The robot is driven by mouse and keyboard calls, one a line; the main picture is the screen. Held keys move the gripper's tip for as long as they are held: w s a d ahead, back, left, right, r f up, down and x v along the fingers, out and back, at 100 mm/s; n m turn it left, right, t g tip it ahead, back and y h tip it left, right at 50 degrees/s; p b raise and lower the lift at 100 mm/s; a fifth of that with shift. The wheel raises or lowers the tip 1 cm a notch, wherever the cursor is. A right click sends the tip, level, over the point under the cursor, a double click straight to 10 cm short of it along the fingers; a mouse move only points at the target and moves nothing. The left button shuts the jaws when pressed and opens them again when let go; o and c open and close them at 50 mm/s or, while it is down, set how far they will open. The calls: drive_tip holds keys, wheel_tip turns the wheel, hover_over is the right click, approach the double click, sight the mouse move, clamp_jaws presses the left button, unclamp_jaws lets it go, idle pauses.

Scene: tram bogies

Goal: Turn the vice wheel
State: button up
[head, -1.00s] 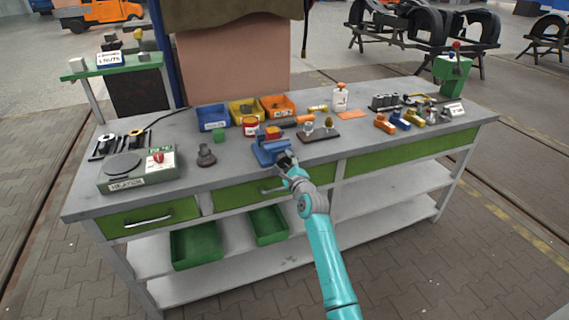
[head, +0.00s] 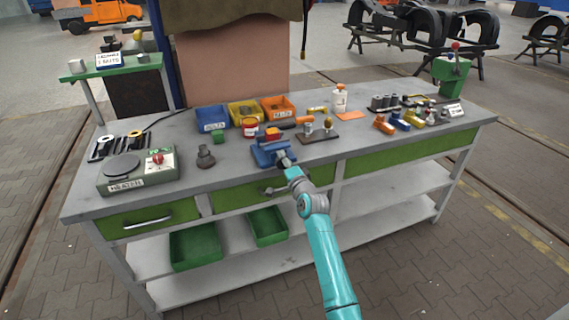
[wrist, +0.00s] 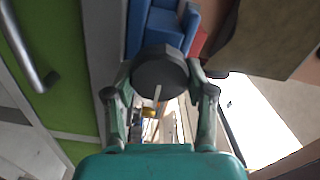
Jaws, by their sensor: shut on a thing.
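The blue vice (head: 268,152) stands at the front edge of the workbench, left of the middle. Its wheel (wrist: 160,66) is a dark, many-sided disc in front of the blue vice body (wrist: 163,28) in the wrist view. My gripper (wrist: 160,82) has one finger on each side of the wheel and is shut on it. In the head view my gripper (head: 284,158) reaches the front of the vice, and it hides most of the wheel.
Blue (head: 212,118), yellow (head: 243,113) and orange (head: 277,107) bins stand behind the vice. A heater plate (head: 138,170) is at the left, and a small wooden stand (head: 320,137) is close on the right. A drawer handle (wrist: 27,50) lies near my gripper.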

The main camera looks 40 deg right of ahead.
drive_tip(key=n, duration=0.5)
drive_tip(key=shift+n, duration=0.3)
drive_tip(key=n, duration=0.6)
drive_tip(key=shift+a, duration=0.2)
drive_tip(key=n, duration=0.5)
drive_tip(key=shift+a+n, duration=0.1)
drive_tip(key=shift+n, duration=0.3)
drive_tip(key=n, duration=1)
drive_tip(key=shift+w+a+f+n, duration=0.1)
drive_tip(key=shift+a+n, duration=0.05)
drive_tip(key=shift+n, duration=0.25)
drive_tip(key=n, duration=0.5)
drive_tip(key=shift+f, duration=0.15)
drive_tip(key=n, duration=0.5)
drive_tip(key=shift+f+n, duration=0.1)
drive_tip(key=shift+n, duration=0.3)
drive_tip(key=n, duration=0.5)
drive_tip(key=shift+n, duration=0.3)
